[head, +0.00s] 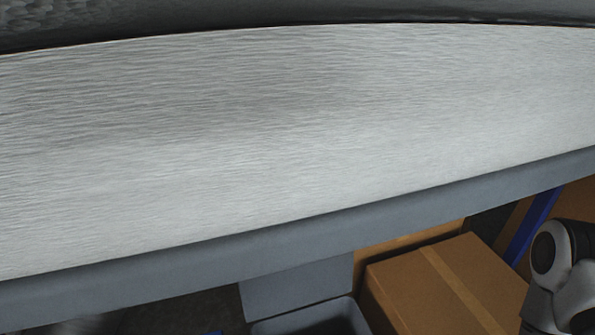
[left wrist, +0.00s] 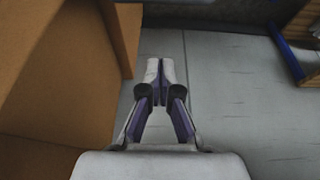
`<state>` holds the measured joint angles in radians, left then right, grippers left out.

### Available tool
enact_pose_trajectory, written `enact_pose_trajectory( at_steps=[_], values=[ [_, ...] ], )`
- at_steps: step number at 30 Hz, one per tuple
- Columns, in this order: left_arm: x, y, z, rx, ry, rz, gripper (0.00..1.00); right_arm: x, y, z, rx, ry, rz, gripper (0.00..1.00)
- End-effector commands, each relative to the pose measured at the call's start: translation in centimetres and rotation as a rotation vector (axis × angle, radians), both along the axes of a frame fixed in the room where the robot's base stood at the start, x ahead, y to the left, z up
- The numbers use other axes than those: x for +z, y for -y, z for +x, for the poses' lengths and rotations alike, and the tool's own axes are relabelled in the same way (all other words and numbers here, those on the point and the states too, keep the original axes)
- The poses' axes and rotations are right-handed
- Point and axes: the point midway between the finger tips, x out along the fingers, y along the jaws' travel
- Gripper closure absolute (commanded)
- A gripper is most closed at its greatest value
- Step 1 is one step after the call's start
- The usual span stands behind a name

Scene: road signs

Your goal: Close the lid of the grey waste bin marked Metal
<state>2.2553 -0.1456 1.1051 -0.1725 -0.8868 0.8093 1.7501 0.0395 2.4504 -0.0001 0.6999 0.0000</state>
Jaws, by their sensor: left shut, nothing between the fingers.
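A grey open-topped container (head: 345,314) shows only in part at the bottom of the head view, with a flat grey panel (head: 298,290) rising behind its opening. The panel may be its raised lid, but I cannot tell. No Metal marking is visible, so I cannot confirm which bin it is. My left gripper (left wrist: 160,66) is shut and empty in the left wrist view, over the grey floor and touching nothing visible. My right gripper is out of view.
A large pale brushed surface (head: 290,140) with a grey edge fills most of the head view. A taped cardboard box (head: 447,285) stands right of the container. Brown cardboard (left wrist: 50,75) is left of my left gripper; floor (left wrist: 235,90) lies clear to its right.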

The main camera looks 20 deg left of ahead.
Motion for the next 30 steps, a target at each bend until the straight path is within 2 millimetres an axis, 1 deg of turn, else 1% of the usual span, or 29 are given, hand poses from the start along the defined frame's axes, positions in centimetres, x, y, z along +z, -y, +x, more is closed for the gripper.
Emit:
enact_pose_trajectory(
  at_steps=[1,3,10,11,12,15,18,21,30],
  values=[
    [-1.2,-0.2,0.2,0.000,-0.005,0.000,1.00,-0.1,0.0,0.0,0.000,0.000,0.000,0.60],
    [-2.6,-0.5,0.7,0.000,-0.004,0.001,1.00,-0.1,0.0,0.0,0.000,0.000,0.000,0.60],
    [-7.3,-1.4,2.1,0.001,-0.004,0.000,1.00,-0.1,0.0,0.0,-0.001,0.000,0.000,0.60],
    [-7.4,-1.2,1.9,-0.001,-0.002,0.002,1.00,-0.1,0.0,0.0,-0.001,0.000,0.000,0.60],
    [-7.0,-0.7,1.1,-0.003,-0.002,0.003,1.00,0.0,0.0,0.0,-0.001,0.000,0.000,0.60],
    [-7.2,0.2,-0.2,-0.002,-0.002,0.002,1.00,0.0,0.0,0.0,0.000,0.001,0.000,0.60],
    [-7.2,0.7,-0.9,-0.002,-0.002,0.001,1.00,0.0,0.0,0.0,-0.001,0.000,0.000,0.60],
    [-7.3,0.8,-1.2,0.000,-0.001,-0.001,1.00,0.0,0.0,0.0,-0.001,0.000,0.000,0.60],
    [-7.3,0.8,-1.2,0.000,0.000,0.000,1.00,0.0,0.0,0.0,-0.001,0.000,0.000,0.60]
  ],
)
